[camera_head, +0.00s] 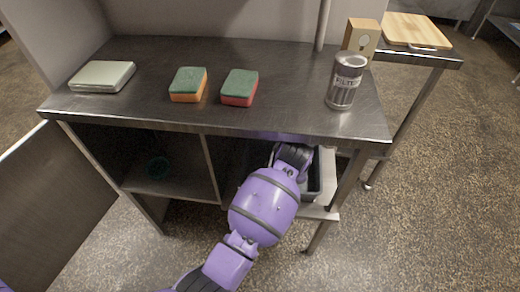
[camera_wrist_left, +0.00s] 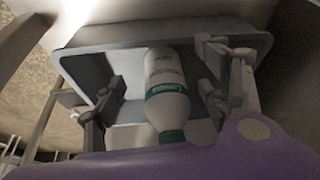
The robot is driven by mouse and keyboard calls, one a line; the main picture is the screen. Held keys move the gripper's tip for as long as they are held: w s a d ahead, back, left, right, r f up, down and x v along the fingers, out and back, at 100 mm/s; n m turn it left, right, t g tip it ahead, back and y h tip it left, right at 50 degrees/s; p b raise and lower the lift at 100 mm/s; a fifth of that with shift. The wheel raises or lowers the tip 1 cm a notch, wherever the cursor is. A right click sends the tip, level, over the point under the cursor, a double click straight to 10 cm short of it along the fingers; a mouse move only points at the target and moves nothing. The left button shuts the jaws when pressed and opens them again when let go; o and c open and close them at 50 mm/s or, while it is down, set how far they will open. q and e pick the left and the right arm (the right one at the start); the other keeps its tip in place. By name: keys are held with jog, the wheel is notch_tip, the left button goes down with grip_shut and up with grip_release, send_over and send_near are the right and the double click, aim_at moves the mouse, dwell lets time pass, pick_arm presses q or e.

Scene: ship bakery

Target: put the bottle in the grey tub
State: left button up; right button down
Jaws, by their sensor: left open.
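The bottle (camera_wrist_left: 166,90), white with a green cap and green label band, shows in the left wrist view against the inside of the grey tub (camera_wrist_left: 84,38). Its cap end points toward my wrist. My left gripper (camera_wrist_left: 162,80) is open, one finger on each side of the bottle, with gaps showing. In the head view my left arm reaches under the steel table, and the gripper (camera_head: 292,157) is at the tub (camera_head: 315,176), mostly covering it. The bottle is hidden there. I cannot tell whether it rests on the tub's floor. My right gripper is not in view.
The steel table (camera_head: 140,105) carries a silver flat box (camera_head: 102,76), two green-topped sponges (camera_head: 188,84) (camera_head: 239,87) and a can (camera_head: 345,82). A wooden box (camera_head: 361,37) and cutting board (camera_head: 416,30) stand at the back right. Table legs and a shelf divider (camera_head: 211,168) flank my arm.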

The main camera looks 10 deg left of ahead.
pick_arm(q)
jog(key=s+d, duration=0.1)
jog(key=s, duration=0.6)
jog(key=s+a+f+m+h, duration=0.1)
jog(key=s+a+f, duration=0.45)
jog(key=s, duration=0.25)
jog(key=s+a+f, duration=0.4)
jog(key=s+f, duration=0.2)
jog(key=s, duration=0.2)
jog(key=s+a+r+t, duration=0.1)
jog(key=s+a, duration=0.3)
jog(key=s, duration=0.3)
jog(key=s+a+r+m, duration=0.1)
jog(key=s+a, duration=0.3)
jog(key=s, duration=0.4)
jog(key=s+a+r+t, duration=0.1)
jog(key=s+a+r, duration=0.1)
jog(key=s+a, duration=0.2)
jog(key=s, duration=0.3)
jog(key=shift+s+t+p, duration=0.3)
jog(key=shift+p, duration=0.05)
